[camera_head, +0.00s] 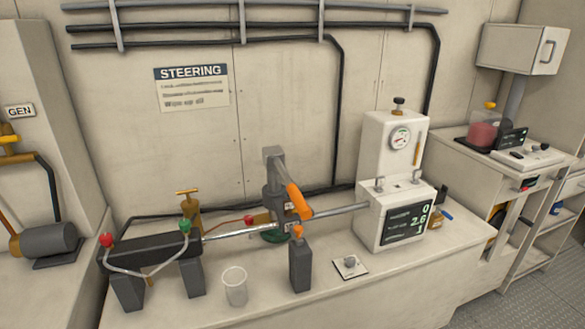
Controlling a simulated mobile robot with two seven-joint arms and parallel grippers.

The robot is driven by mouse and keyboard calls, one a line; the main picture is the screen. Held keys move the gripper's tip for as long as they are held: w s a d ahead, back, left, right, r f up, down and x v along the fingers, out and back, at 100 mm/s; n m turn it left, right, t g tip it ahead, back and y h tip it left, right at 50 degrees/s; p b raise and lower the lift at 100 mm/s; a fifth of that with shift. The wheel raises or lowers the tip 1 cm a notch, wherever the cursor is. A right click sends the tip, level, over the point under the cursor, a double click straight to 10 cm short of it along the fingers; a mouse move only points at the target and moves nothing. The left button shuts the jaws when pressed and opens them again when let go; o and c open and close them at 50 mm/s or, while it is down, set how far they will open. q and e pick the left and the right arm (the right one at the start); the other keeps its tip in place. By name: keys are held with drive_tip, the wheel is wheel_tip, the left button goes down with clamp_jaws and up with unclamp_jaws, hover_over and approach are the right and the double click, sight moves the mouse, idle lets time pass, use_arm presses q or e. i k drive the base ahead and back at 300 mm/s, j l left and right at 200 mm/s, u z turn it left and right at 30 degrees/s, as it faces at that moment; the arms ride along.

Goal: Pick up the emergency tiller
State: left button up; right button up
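A grey upright fitting with an angled orange grip (299,201) stands in the middle of the bench; it looks like the emergency tiller. Its grey head (273,155) is at the top, and the orange grip slopes down to the right toward the front. Its lower part is partly hidden behind a silver rod (238,231) and stands near a green base (274,237). Neither of my grippers shows in this view, so I cannot see whether they are open or shut.
A dark cylinder with red and green caps (150,250) sits at the left of the bench (330,295). A clear cup (234,287), a dark bottle with an orange top (300,265) and a small switch plate (350,266) stand in front. A white gauge unit (388,160) stands right.

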sight(273, 156)
drive_tip(key=i+l, duration=0.2)
drive_tip(key=l, duration=0.15)
drive_tip(key=i+l+u, duration=0.15)
drive_tip(key=l, duration=0.2)
drive_tip(key=i+l, duration=0.2)
drive_tip(key=l, duration=0.2)
drive_tip(key=i+l+u, duration=0.1)
drive_tip(key=l, duration=0.25)
drive_tip(key=i+l+u, duration=0.1)
drive_tip(key=l, duration=0.3)
drive_tip(key=i+l, duration=0.25)
drive_tip(key=l, duration=0.15)
drive_tip(key=i+l+u, duration=0.1)
drive_tip(key=l, duration=0.3)
